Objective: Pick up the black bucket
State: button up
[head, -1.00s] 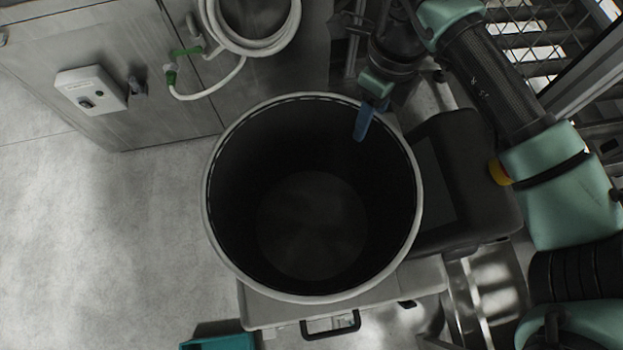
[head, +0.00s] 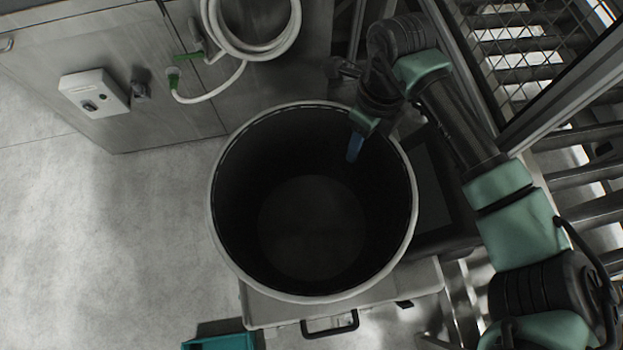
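The black bucket (head: 240,235), seen from above in the head view, is a wide, upright round tub with a dark inside and a pale rim. It looks empty. My gripper (head: 355,147) is at its upper right edge. One blue finger shows, pointing down inside the rim against the dark interior. The other finger is hidden, so I cannot tell whether the gripper is open or closed on the rim. My green and black arm reaches in from the right.
A pale flat case with a black handle (head: 331,325) shows under the bucket's lower edge. A teal bin (head: 222,341) is at the bottom. A grey cabinet (head: 160,100) with a white box (head: 94,91) and a coiled hose (head: 255,45) stand behind. Mesh and rollers are at right. Floor at left is clear.

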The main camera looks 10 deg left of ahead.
jog(key=shift+f, duration=0.15)
dwell(0.3)
grip_shut()
dwell(1.2)
